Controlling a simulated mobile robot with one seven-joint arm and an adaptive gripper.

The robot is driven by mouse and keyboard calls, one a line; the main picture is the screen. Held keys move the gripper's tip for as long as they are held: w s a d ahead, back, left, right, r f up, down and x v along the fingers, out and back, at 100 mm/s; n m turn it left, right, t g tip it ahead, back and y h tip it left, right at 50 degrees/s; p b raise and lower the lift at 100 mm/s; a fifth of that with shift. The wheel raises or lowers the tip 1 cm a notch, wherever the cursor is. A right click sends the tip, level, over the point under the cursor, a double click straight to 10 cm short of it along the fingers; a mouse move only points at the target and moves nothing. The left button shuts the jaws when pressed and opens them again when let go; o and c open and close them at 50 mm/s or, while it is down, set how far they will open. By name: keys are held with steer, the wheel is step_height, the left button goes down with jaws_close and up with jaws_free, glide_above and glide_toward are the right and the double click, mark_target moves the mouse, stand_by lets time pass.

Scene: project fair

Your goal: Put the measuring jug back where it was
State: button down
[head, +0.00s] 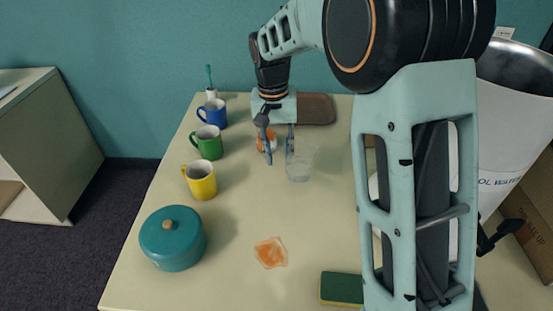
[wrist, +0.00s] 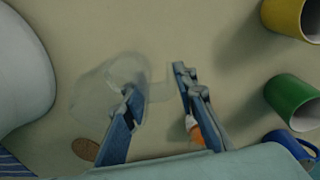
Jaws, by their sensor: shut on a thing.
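The measuring jug (head: 300,168) is clear and see-through, and stands at the middle back of the table in the head view. In the wrist view the jug (wrist: 95,100) lies left of and around my left finger, its faint handle reaching between the fingers. My gripper (head: 279,163) points down at the jug's left side. In the wrist view my gripper (wrist: 155,80) has its fingers some way apart, shut on the jug. The clear walls make the exact contact and the jug's base hard to see.
Blue (head: 213,113), green (head: 207,142) and yellow (head: 200,180) mugs line the left side. A teal lidded pot (head: 173,240), orange stain (head: 271,252) and sponge (head: 342,288) are nearer. An orange-white item (head: 267,143) is behind my gripper. A large white container (head: 515,130) stands right.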

steer(key=shift+w+a+f, duration=0.1)
steer(key=shift+w+f, duration=0.05)
steer(key=shift+f, duration=0.55)
steer(key=shift+w+a+f, duration=0.1)
steer(key=shift+w+f, duration=0.05)
steer(key=shift+f, duration=0.55)
steer(key=shift+w+a+f, duration=0.1)
steer(key=shift+w+f, duration=0.05)
steer(key=shift+f, duration=0.55)
steer(key=shift+f, duration=0.2)
steer(key=c, duration=1.6)
jaws_free()
steer(key=shift+r, duration=0.15)
steer(key=r, duration=1.2)
steer(key=shift+s+a, duration=0.1)
steer(key=shift+a, duration=0.3)
